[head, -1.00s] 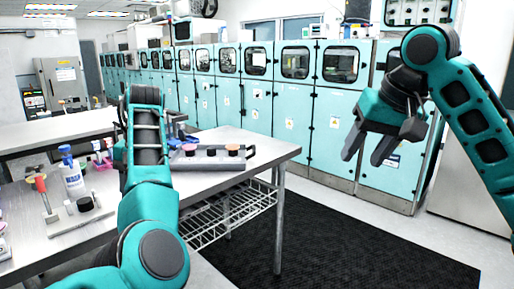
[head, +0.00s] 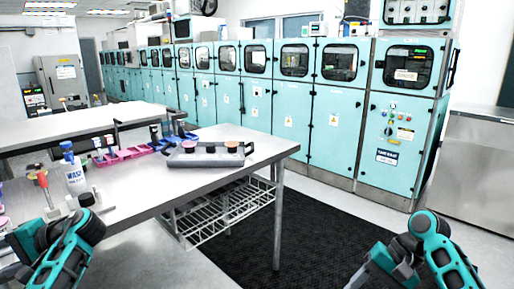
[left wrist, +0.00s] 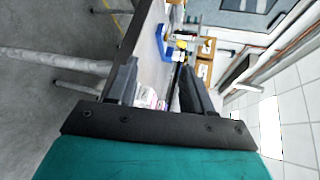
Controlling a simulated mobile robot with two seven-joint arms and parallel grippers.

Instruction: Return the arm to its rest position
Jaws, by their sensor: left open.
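My left arm (head: 68,252) is folded low at the lower left of the head view, beside the near bench. In the left wrist view my left gripper (left wrist: 157,92) has its two dark fingers apart. Nothing is seen held between them; the bench and items behind show through the gap. My right arm (head: 440,250) is low at the lower right of the head view, over the floor. My right gripper (head: 380,279) points down at the bottom edge, its grey fingers apart and partly cut off, with no object seen in it.
The metal bench (head: 225,172) holds a grey tray (head: 208,157), a pink rack (head: 125,154), a wash bottle (head: 74,178) and a red-handled tool (head: 44,187). A black mat (head: 310,240) lies on open floor. Teal cabinets (head: 340,120) line the back.

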